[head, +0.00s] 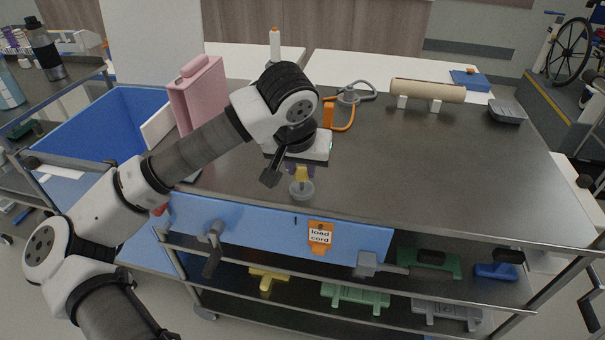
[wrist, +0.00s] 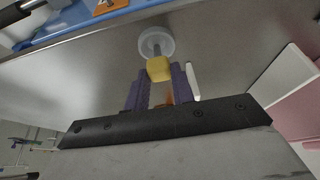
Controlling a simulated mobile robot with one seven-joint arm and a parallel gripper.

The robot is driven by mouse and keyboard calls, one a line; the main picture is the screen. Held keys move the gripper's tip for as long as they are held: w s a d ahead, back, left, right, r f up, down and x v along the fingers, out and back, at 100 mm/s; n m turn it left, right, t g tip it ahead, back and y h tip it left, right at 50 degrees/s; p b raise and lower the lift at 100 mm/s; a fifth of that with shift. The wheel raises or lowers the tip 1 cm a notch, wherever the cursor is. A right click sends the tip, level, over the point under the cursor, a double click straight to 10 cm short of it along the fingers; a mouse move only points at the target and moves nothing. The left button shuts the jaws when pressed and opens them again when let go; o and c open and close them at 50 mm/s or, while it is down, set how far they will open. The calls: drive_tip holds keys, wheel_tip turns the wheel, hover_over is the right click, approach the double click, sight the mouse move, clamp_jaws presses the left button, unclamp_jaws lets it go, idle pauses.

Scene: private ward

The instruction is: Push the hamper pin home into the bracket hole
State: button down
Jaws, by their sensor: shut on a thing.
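My gripper (head: 301,170) is over the front part of the dark tabletop, pointing toward the front edge. The yellow block (head: 302,175) also shows in the head view. The collar (head: 301,190) is near the table's front edge in the head view. I cannot make out the bracket hole for certain.
A blue front panel (head: 270,230) with an orange tag (head: 320,236) hangs below the edge. Grey fittings (head: 212,236) and (head: 367,264) stick out from it. A pink box (head: 197,95) stands left. An orange-handled item (head: 340,115) lies behind.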

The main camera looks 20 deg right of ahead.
sight(301, 172)
drive_tip(key=shift+r+p, duration=1.25)
drive_tip(key=shift+r, duration=1.6)
drive_tip(key=shift+f, duration=0.1)
